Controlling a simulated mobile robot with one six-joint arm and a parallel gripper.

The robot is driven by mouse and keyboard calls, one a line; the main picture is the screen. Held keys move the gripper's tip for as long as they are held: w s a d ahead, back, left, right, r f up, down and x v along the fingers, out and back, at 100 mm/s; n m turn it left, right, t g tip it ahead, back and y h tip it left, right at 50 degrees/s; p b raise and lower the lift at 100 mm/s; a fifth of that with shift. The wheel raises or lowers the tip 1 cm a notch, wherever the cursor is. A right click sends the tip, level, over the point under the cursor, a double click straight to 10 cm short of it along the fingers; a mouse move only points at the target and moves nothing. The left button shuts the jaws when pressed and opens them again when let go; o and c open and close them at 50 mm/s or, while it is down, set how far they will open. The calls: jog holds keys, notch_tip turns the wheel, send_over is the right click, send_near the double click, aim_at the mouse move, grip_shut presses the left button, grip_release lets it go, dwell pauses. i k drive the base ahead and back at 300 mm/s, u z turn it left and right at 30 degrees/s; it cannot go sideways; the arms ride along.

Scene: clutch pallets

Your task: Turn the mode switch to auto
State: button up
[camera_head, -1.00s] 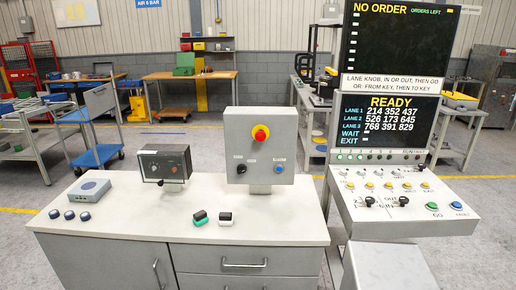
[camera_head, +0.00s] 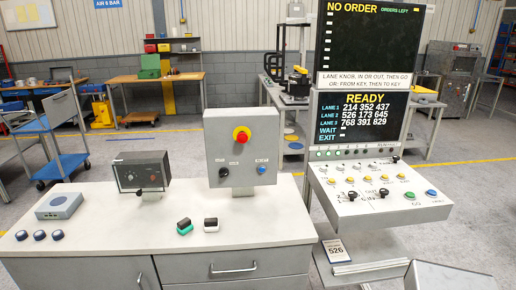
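A grey control box (camera_head: 241,135) stands on the bench with a red mushroom button on a yellow base (camera_head: 242,135). Below the button are a black rotary knob (camera_head: 222,172) at the left and a blue button (camera_head: 262,170) at the right. Small labels sit above them, too small to read surely; this knob may be the mode switch, and its position cannot be told. A black box with a dial (camera_head: 142,172) stands to the left and has a dark knob (camera_head: 139,191) at its lower front. My gripper is not in view.
The white bench top (camera_head: 110,228) carries a grey-blue box (camera_head: 60,205), several dark round pieces at the front left, and two small switch-like blocks (camera_head: 184,226). At the right, a sloped console (camera_head: 370,190) has buttons and black knobs under a READY screen (camera_head: 362,117). The bench before the grey box is mostly clear.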

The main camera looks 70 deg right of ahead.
aim_at(224, 172)
jog(key=u, duration=0.25)
jog(key=k, duration=0.2)
jog(key=z, duration=2.5)
jog(key=k, duration=0.6)
jog(key=u, duration=0.2)
jog(key=i, duration=0.6)
